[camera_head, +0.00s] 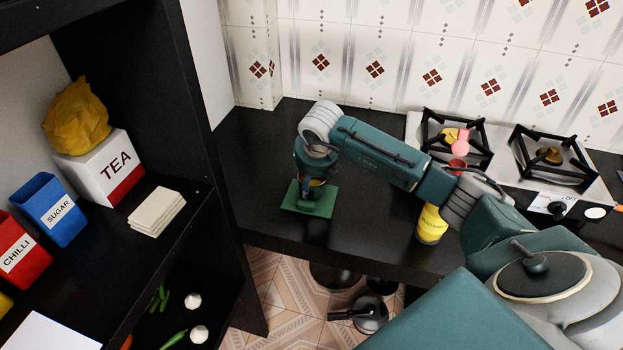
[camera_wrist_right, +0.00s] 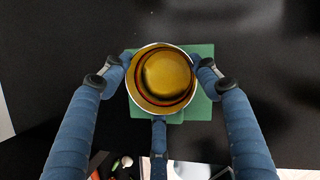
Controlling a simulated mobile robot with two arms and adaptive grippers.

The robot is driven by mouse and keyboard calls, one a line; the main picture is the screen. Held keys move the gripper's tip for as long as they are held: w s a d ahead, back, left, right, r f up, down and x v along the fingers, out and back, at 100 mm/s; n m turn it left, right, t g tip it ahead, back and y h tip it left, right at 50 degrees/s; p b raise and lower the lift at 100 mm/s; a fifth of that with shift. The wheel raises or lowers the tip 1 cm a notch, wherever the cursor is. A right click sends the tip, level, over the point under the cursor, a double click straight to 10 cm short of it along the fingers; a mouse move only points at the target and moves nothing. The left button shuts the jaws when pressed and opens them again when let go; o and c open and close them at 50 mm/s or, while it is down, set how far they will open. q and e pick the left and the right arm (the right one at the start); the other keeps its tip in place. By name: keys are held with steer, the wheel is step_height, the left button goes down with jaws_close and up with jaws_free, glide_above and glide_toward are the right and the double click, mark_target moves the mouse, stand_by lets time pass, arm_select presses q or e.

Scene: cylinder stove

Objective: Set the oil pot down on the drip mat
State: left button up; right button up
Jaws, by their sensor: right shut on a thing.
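The oil pot (camera_wrist_right: 165,76) is a round open pot with a pale rim and amber oil inside, seen from above in the right wrist view. My right gripper (camera_head: 315,187) is shut on it, with blue fingers at its left, right and near sides. In the head view the gripper hides most of the pot. The drip mat (camera_head: 293,203) is a flat green square on the black counter; it also shows in the right wrist view (camera_wrist_right: 203,108). My left gripper is out of view.
The black counter (camera_head: 250,160) is bare around the mat. A yellow container (camera_head: 431,224) stands near the counter's front edge, under my right arm. A red cup (camera_head: 457,165) and the stove (camera_head: 508,187) are to the right. A dark shelf with tins is at left.

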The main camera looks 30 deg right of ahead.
steer(key=shift+f, duration=0.35)
steer(key=o, duration=1.3)
steer(key=shift+o, duration=0.2)
steer(key=shift+a, duration=0.1)
steer(key=v, duration=1.2)
steer(key=shift+s, duration=0.1)
